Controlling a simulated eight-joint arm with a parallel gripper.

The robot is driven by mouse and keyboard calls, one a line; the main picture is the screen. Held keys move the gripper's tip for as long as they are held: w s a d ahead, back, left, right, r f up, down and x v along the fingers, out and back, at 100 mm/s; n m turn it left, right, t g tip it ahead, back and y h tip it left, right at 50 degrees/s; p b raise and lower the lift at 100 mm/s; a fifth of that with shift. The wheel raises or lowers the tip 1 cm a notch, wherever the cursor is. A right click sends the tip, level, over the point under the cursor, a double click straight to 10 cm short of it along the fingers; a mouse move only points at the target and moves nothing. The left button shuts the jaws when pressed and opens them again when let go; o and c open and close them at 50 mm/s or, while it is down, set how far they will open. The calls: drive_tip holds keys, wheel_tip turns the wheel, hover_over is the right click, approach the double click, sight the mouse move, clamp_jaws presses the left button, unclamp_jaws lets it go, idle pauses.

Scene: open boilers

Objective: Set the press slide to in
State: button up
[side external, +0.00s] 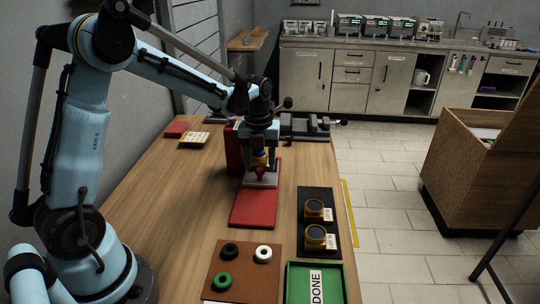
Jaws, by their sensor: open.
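The red press stands on the wooden table, with an upright red column (234,150) and a flat red base (253,210) reaching toward the camera. A pale grey block (262,181), which looks like the press slide, lies on the base at the foot of the column. A small red part shows just above it. My gripper (260,168) points down over the pale block, with its open jaws around or just above the red part. I cannot tell whether they touch it. My wrist hides part of the press.
In front of the press are a brown board (243,265) with green, black and white rings, and a green tray (345,285) with a DONE label. A black tray (330,247) with two round yellow-and-black items is at right. A dark vise-like device (305,127) stands behind.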

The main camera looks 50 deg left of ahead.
wheel_tip(320, 180, up, 12)
drive_tip(key=shift+f, duration=0.25)
idle(0.4)
drive_tip(key=s+d+f+n+t, duration=0.1)
drive_tip(key=s+d+n+t, duration=0.2)
drive_tip(key=n, duration=1)
drive_tip(key=s+d+f+n+t, duration=0.2)
drive_tip(key=s+d+n+t, duration=0.2)
drive_tip(key=s+n, duration=0.5)
drive_tip(key=d+n, duration=0.2)
drive_tip(key=n, duration=0.3)
drive_tip(key=shift+s+d, duration=0.15)
drive_tip(key=shift+s, duration=0.1)
